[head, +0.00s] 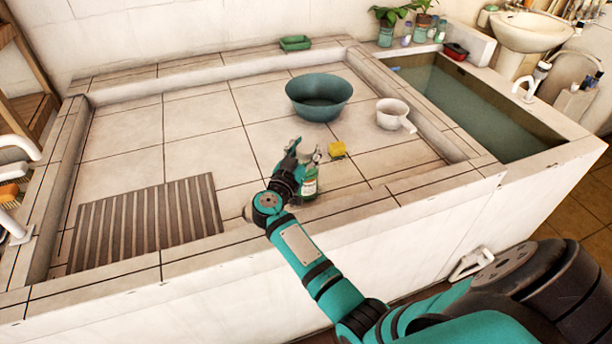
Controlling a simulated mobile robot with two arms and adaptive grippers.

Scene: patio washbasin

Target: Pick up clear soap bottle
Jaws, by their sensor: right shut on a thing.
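The gripper and wrist hide part of the bottle's top and left side. Whether the bottle's base touches the tiles cannot be told. My left gripper is not in view.
A yellow sponge (337,150) lies just right of the bottle. A teal bowl (318,112) and a white dipper (391,113) stand behind. A ribbed washboard mat (146,226) lies left. A raised rim (235,262) runs along the front; a water trough (478,112) is right.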

